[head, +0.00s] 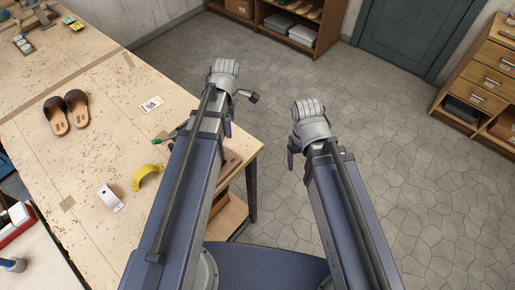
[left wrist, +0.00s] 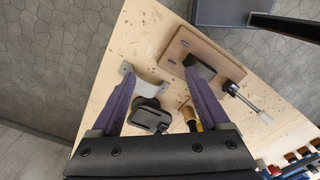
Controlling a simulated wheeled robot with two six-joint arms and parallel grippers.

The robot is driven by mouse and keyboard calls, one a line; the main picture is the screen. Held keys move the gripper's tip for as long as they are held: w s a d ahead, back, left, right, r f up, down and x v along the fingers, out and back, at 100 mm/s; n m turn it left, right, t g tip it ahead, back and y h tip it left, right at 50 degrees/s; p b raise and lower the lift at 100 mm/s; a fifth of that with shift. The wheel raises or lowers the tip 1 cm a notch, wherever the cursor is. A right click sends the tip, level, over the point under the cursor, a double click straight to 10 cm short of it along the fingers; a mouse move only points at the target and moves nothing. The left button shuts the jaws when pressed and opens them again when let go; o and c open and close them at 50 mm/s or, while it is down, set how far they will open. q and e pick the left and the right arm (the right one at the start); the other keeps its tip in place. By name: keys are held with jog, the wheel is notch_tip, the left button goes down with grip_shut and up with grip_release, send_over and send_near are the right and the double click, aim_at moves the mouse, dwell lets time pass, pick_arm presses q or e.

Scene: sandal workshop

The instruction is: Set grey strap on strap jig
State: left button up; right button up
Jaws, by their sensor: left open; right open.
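A grey strap (left wrist: 147,82), curved with a flat tab at each end, lies on the table in the left wrist view, near the table edge. In the head view my left arm seems to hide it. The strap jig (left wrist: 207,62), a brown board with a dark block and a toggle clamp (left wrist: 245,100), lies to its right. Part of the board (head: 233,161) shows in the head view. My left gripper (head: 228,128) is open and empty, its fingers (left wrist: 161,73) pointing toward the strap and jig; the gap cannot be judged. My right gripper (head: 291,158) is open over the floor.
The table (head: 95,145) also holds a yellow strap (head: 147,177), a white strap (head: 110,197), brown sandals (head: 68,113) and a card (head: 151,104). A black object (left wrist: 150,117) lies beside the grey strap. The floor (head: 420,190) right of the table is clear.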

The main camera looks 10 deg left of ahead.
pick_arm(q)
jog(key=s+d+m, duration=1.1)
jog(key=d+m, duration=0.2)
jog(key=m, duration=0.9)
jog(key=shift+m+y, duration=0.4)
jog(key=shift+r, duration=0.1)
